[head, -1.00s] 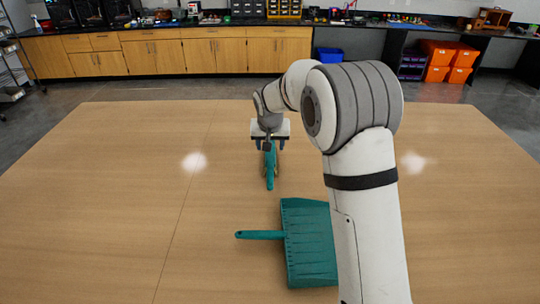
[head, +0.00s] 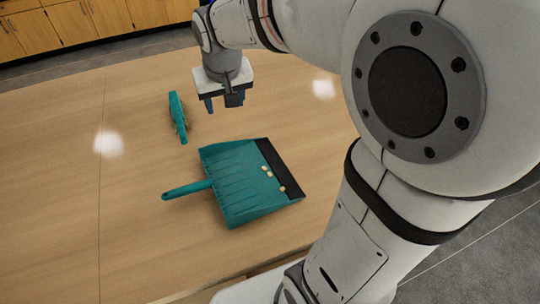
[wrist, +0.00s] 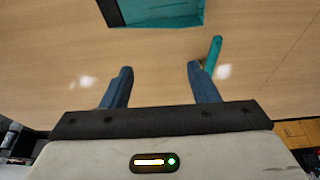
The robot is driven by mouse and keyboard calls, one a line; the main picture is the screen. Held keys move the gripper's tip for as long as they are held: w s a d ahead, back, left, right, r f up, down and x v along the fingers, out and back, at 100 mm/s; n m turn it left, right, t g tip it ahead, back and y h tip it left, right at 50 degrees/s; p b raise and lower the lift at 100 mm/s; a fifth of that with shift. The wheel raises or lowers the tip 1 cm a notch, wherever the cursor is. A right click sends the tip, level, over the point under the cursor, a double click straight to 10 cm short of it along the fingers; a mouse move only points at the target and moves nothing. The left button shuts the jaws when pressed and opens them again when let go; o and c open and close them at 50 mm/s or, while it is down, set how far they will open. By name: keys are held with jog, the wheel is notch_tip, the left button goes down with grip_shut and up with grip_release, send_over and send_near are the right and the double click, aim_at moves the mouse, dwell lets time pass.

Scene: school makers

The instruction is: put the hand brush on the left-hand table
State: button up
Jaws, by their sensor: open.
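The teal hand brush (head: 178,115) with tan bristles lies on the wooden table (head: 60,120), beyond the dustpan in the head view. Its teal handle also shows in the wrist view (wrist: 213,54), by the right finger. My gripper (head: 224,102) is open and empty. It is above the table, to the right of the brush in the head view, and apart from it. In the wrist view the gap between the blue fingers (wrist: 160,72) shows only bare table top.
A teal dustpan (head: 235,185) lies on the table nearer to me, with several small pale bits on it. Wooden cabinets (head: 60,30) stand along the far wall. The table's left part is clear.

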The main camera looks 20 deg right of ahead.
jog(key=s+d+f, duration=0.1)
jog(key=s+d, duration=0.1)
jog(key=s, duration=0.6)
jog(key=s+d+f, duration=0.1)
jog(key=s+d, duration=0.1)
jog(key=s, duration=0.7)
jog(key=shift+s+f, duration=0.25)
jog(key=shift+f, duration=0.05)
jog(key=shift+c, duration=0.2)
